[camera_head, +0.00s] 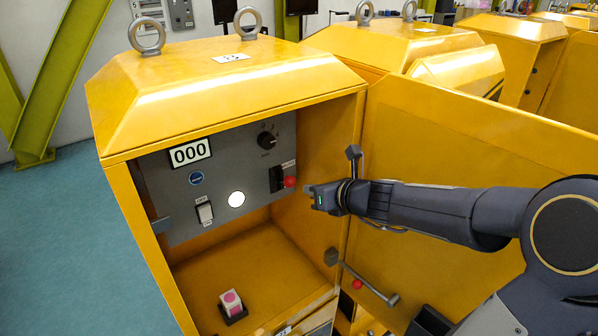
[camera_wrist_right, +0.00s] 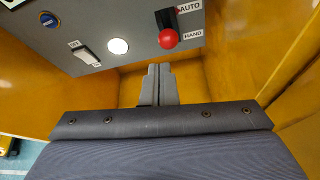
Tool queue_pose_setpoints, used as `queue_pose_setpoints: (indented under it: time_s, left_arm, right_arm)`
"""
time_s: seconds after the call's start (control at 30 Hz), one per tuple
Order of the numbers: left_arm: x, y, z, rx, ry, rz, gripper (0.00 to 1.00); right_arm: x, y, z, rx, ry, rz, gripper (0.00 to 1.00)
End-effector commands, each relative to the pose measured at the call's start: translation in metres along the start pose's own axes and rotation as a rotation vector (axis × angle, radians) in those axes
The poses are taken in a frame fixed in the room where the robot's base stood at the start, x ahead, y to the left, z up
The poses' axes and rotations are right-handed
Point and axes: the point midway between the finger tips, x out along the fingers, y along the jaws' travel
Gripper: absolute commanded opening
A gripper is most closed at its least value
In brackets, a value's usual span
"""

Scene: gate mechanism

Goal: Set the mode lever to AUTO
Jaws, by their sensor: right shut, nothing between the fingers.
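The mode lever (camera_head: 289,182) has a red ball knob and sits at the right side of the grey control panel inside the yellow cabinet. In the right wrist view the red knob (camera_wrist_right: 168,38) is beside the HAND label (camera_wrist_right: 193,34), the lower one. The AUTO label (camera_wrist_right: 189,7) is above it. My right gripper (camera_head: 308,191) is shut and empty, just right of and slightly below the knob in the head view. Its fingertips (camera_wrist_right: 160,70) show below the knob in the wrist view, apparently apart from it. My left gripper is not in view.
The panel also holds a display reading 000 (camera_head: 190,152), a black rotary knob (camera_head: 266,140), a rocker switch (camera_head: 205,212) and a lit white round lamp (camera_head: 236,199). The open yellow door (camera_head: 450,140) is behind my right arm.

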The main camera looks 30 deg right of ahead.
Motion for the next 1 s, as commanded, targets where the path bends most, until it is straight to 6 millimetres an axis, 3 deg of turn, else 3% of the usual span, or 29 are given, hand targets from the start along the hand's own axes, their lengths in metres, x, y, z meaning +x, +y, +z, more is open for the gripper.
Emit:
queue_pose_setpoints:
  time_s: [0.17, 0.27, 0.37, 0.43, 0.5, 0.6, 0.7, 0.8, 0.9, 1.0]
  left_arm:
    - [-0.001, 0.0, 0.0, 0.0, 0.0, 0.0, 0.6]
    - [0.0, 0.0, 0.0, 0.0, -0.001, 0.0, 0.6]
    - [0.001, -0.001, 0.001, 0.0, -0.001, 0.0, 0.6]
    - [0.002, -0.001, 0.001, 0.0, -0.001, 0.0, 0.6]
    - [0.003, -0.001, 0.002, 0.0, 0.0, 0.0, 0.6]
    - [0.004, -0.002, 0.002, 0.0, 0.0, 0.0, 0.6]
    - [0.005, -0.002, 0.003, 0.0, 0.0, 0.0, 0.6]
    - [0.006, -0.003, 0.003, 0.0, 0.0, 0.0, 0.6]
    - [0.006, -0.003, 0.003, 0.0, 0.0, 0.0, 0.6]
    - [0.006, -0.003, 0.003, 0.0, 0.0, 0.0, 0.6]
  right_arm:
    - [-0.002, 0.001, 0.001, -0.003, 0.0, 0.001, 0.0]
    - [-0.009, 0.012, 0.002, -0.104, -0.003, 0.031, 0.0]
    - [-0.03, 0.046, -0.002, -0.405, -0.011, 0.12, 0.0]
    - [-0.053, 0.079, -0.012, -0.733, -0.024, 0.212, 0.0]
    - [-0.081, 0.111, -0.034, -1.111, -0.039, 0.318, 0.0]
    - [-0.118, 0.139, -0.077, -1.645, -0.056, 0.468, 0.0]
    - [-0.149, 0.146, -0.121, -2.104, -0.058, 0.609, 0.0]
    - [-0.17, 0.141, -0.155, -2.443, -0.046, 0.73, 0.0]
    - [-0.182, 0.134, -0.174, -2.65, -0.03, 0.815, 0.0]
    - [-0.187, 0.129, -0.182, -2.742, -0.018, 0.86, 0.0]
